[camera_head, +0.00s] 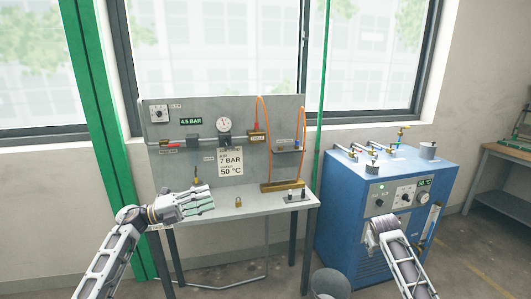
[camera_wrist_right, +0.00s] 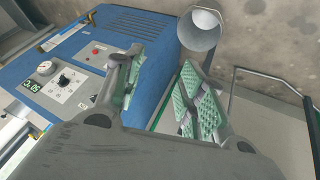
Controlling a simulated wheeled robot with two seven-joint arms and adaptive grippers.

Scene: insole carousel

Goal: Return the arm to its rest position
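My left gripper (camera_head: 203,203) is in the head view, in front of the grey bench panel and above the left part of the bench top. Its fingers with green pads point right and look spread, with nothing between them. My right arm (camera_head: 397,256) reaches up from the bottom right in front of the blue machine; its gripper is hard to make out there. In the right wrist view my right gripper (camera_wrist_right: 165,92) has its two green-padded fingers wide apart and empty. The blue machine and the floor show beyond them.

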